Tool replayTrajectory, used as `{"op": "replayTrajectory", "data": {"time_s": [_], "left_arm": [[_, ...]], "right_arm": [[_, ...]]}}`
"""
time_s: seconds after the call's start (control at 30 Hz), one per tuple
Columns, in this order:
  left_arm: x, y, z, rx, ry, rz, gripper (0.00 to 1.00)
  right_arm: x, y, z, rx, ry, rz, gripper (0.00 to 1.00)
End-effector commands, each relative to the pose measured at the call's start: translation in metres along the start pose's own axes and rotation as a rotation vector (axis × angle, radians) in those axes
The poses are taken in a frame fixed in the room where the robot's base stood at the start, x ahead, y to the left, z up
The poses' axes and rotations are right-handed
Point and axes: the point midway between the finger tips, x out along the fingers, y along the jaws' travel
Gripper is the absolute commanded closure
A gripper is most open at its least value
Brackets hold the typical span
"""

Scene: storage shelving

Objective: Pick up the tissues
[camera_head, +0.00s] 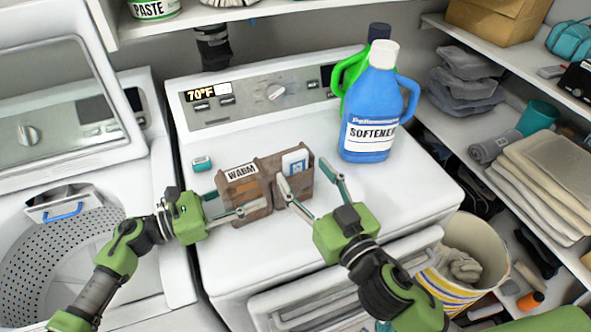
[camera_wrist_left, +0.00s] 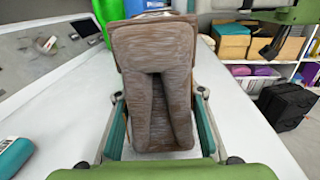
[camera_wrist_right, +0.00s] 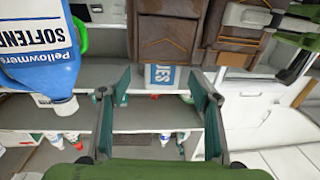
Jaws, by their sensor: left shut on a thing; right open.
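A brown wooden box (camera_head: 256,190) with a WARM label on one compartment stands on the white dryer top. The tissues (camera_head: 296,161), a white pack with blue print, stick up from its right compartment. They also show in the right wrist view (camera_wrist_right: 160,74), partly hidden by the box. My left gripper (camera_head: 240,192) is shut on the box's left end; the box fills the space between its fingers in the left wrist view (camera_wrist_left: 152,60). My right gripper (camera_head: 304,176) is open at the box's right end, its fingers on either side of the tissues, apparently not gripping them.
A blue softener bottle (camera_head: 369,112) stands behind and right of the box, with a green bottle (camera_head: 350,72) behind it. A small teal item (camera_head: 202,163) lies left of the box. Shelves with towels (camera_head: 545,185) line the right. The dryer's front right top is clear.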

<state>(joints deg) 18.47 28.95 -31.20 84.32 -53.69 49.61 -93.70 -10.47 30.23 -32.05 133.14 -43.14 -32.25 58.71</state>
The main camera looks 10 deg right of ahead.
Motion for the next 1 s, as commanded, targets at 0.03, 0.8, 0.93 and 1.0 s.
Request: {"op": "replayTrajectory", "data": {"time_s": [0.03,0.8,0.93,1.0], "left_arm": [[0.0,-0.001,-0.001,-0.001,0.002,-0.001,0.99],[0.0,0.0,-0.001,-0.001,0.002,0.0,0.99],[0.0,0.0,-0.001,-0.001,0.002,0.0,0.99],[0.0,0.0,-0.001,-0.001,0.002,0.0,0.99]], "right_arm": [[0.006,-0.001,-0.003,-0.003,0.004,0.0,0.43],[0.042,-0.004,-0.005,0.001,0.0,0.001,0.77],[0.042,-0.004,-0.005,0.0,0.001,0.001,0.77],[0.042,-0.004,-0.006,0.001,0.001,0.001,0.77]]}}
